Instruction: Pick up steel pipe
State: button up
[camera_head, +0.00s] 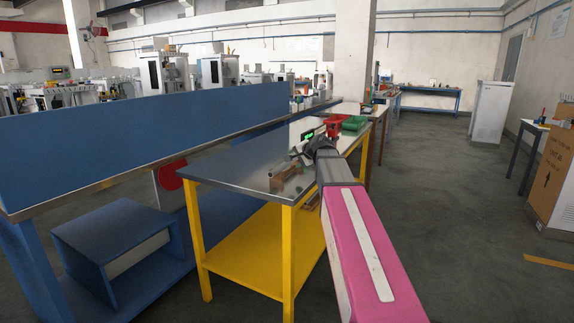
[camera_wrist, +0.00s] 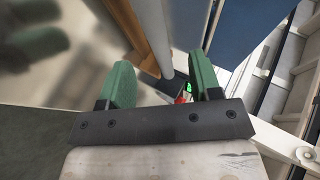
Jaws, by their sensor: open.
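The steel pipe (camera_wrist: 153,32) is a long grey cylinder in the wrist view. It runs from the top edge down to between my gripper's two green fingers. A brown strip (camera_wrist: 130,32) lies along its left side. My gripper (camera_wrist: 160,62) is open, with a finger on each side of the pipe and visible space to both. I cannot tell how far the pipe is beyond the fingertips. In the head view my gripper (camera_head: 297,153) is small, over the metal top of the yellow table (camera_head: 235,170). A brown block-like object (camera_head: 287,181) sits just below it there; the pipe is not clear in that view.
A red bin (camera_head: 335,130) and a green bin (camera_head: 354,123) stand at the table's far end. A green-lit display (camera_head: 312,135) is behind my gripper. A blue partition (camera_head: 150,130) runs along the left.

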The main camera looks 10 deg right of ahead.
aim_at(290, 163)
jog(key=x, duration=0.6)
jog(key=shift+w+d+f, duration=0.1)
jog(key=shift+w+f, duration=0.1)
jog(key=shift+f, duration=0.1)
jog(key=shift+s, duration=0.1)
jog(key=c, duration=1)
grip_shut()
jog(key=shift+r, duration=0.2)
